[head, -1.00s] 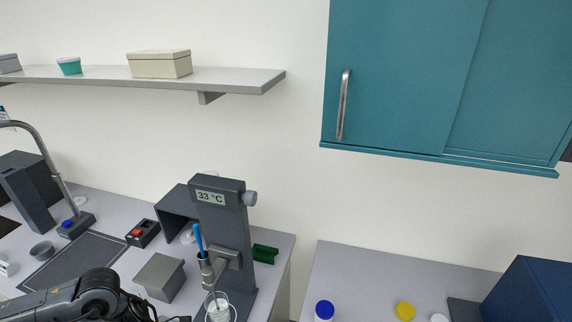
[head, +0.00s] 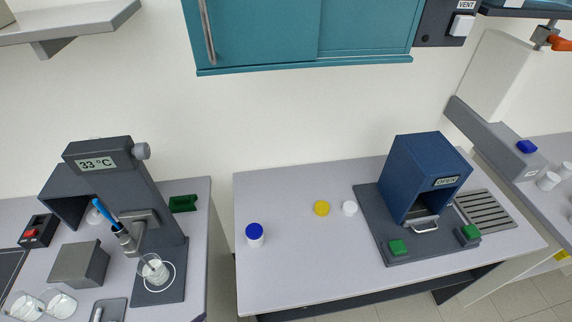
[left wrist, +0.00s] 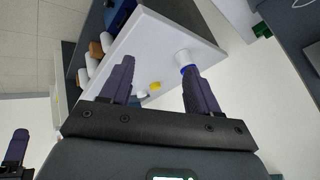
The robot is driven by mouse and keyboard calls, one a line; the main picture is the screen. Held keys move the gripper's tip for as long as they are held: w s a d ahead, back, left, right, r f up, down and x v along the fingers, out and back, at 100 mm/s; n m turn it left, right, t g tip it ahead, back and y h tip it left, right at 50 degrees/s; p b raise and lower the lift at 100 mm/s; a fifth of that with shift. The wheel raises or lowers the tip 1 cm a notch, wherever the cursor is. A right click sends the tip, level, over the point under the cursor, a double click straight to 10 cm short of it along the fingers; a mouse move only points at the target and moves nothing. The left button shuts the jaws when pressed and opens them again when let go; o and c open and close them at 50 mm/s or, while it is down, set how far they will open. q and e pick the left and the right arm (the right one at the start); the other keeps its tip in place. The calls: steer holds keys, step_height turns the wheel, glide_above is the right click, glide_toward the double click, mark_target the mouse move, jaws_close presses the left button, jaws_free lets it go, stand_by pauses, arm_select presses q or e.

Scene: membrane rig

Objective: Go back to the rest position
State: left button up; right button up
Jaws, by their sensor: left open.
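In the left wrist view my left gripper (left wrist: 156,70) is open, with its two dark fingers apart and nothing between them. Neither gripper shows in the head view.
A yellow cap (head: 321,208) and a white cap (head: 350,208) lie on that bench, beside a dark blue box device (head: 420,175). On the left bench stand a grey stand reading 33 °C (head: 160,195), a beaker (head: 153,270) and a grey block (head: 78,264). A gap separates the benches.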

arm_select(q)
steer(key=s+a+f+n+g+y, duration=0.1)
steer(key=s+a+f+n+g, duration=0.2)
steer(key=s+n, duration=0.4)
step_height(320, 180, up, 14)
steer(key=w+n+p, duration=0.1)
steer(key=p, duration=1.2)
steer(key=shift+w+g, duration=0.15)
steer(key=shift+g, duration=0.25)
